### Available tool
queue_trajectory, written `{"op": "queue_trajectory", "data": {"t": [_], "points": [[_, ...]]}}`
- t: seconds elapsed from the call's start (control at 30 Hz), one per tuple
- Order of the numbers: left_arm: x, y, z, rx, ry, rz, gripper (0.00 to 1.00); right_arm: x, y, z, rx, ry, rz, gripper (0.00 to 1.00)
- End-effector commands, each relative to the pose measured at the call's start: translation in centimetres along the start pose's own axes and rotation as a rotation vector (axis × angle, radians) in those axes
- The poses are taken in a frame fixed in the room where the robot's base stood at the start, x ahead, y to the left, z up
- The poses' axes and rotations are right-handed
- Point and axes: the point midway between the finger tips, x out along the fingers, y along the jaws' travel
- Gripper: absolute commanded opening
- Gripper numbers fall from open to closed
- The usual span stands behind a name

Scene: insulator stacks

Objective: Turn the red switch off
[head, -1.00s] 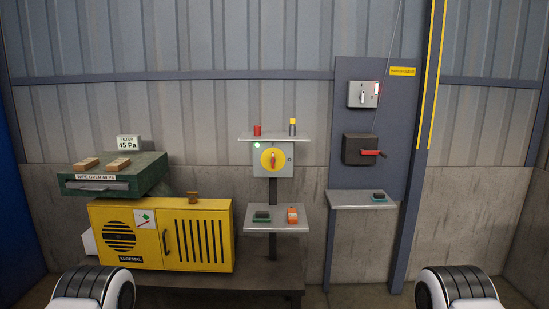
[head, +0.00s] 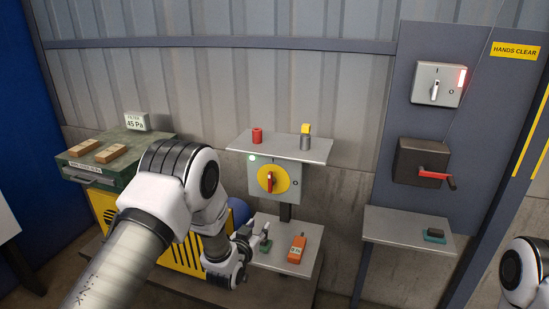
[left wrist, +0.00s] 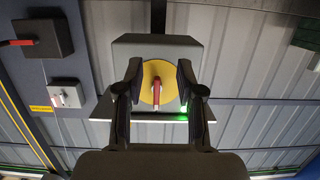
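The red switch (head: 269,182) is a red handle on a yellow disc, on the front of a grey box (head: 290,182). Its handle stands upright, and an O mark is at the right of the disc. A green lamp (head: 252,158) glows at the box's upper left. In the left wrist view, which is upside down, the red switch (left wrist: 156,88) shows between the two fingers of my left gripper (left wrist: 160,72). Those fingers are spread and empty. In the head view my left gripper (head: 252,238) is below the box, apart from the switch. My right gripper is out of view.
A shelf (head: 300,148) above the box holds a red cylinder (head: 257,135) and a yellow-topped grey piece (head: 305,137). A lower shelf (head: 288,265) holds an orange meter (head: 297,249). At the right are a grey switch box (head: 437,84) and a dark box with a red crank (head: 432,176).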

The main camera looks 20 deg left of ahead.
Motion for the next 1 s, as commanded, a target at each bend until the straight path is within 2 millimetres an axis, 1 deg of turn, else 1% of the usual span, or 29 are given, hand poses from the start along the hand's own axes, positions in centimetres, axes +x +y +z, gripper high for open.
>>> {"op": "queue_trajectory", "data": {"t": [0.03,0.1,0.13,0.2,0.27,0.33,0.5,0.6,0.73,0.97,1.0], "points": [[0.8,0.1,-4.7,0.003,0.084,0.004,0.38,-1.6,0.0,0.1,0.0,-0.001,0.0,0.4],[1.6,0.3,-8.1,0.006,0.168,0.008,0.38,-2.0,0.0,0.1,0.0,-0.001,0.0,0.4],[1.9,0.3,-9.0,0.006,0.19,0.009,0.38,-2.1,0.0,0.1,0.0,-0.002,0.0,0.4],[2.4,0.4,-10.0,0.007,0.217,0.01,0.38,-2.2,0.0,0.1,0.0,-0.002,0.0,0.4],[3.0,0.4,-10.2,0.008,0.221,0.011,0.38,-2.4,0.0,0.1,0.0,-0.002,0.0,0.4],[4.0,0.4,-10.5,0.008,0.22,0.011,0.38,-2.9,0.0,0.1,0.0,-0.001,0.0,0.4],[7.2,0.5,-11.1,0.008,0.218,0.011,0.38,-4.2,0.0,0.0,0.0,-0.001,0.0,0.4],[8.6,0.5,-11.2,0.008,0.217,0.01,0.38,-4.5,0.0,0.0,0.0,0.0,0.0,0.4],[9.6,0.5,-11.3,0.008,0.215,0.01,0.38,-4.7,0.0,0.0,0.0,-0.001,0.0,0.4],[9.7,0.5,-11.2,0.007,0.213,0.01,0.38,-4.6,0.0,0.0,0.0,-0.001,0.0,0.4],[9.7,0.5,-11.2,0.007,0.213,0.01,0.27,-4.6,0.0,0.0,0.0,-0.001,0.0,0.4]]}}
